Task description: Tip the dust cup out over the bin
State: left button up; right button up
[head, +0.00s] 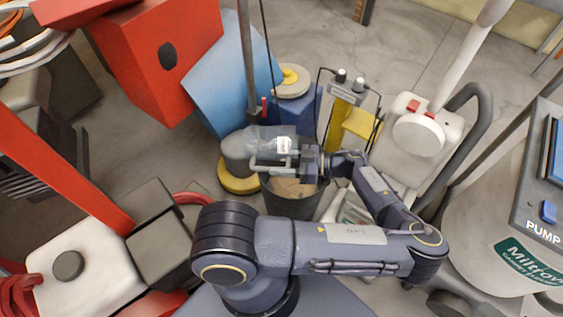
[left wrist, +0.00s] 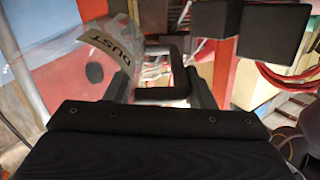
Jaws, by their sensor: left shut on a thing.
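The dust cup (head: 272,142) is a clear grey cup with a white label, held over the back part of the bin. My right gripper is not in view.
A yellow-based grey machine (head: 238,182) stands close left of the bin. Behind are a blue panel (head: 228,85) and a yellow-and-grey unit (head: 345,105). A white machine with a pole (head: 420,135) stands right, a pump machine (head: 510,235) further right, red equipment (head: 165,60) left.

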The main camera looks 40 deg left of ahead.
pick_arm(q)
jog(key=y+b, duration=0.1)
jog(key=b, duration=0.1)
jog(key=g+y+b, duration=0.1)
jog(key=b, duration=0.1)
jog(key=shift+f, duration=0.25)
dwell(0.4)
dwell(0.6)
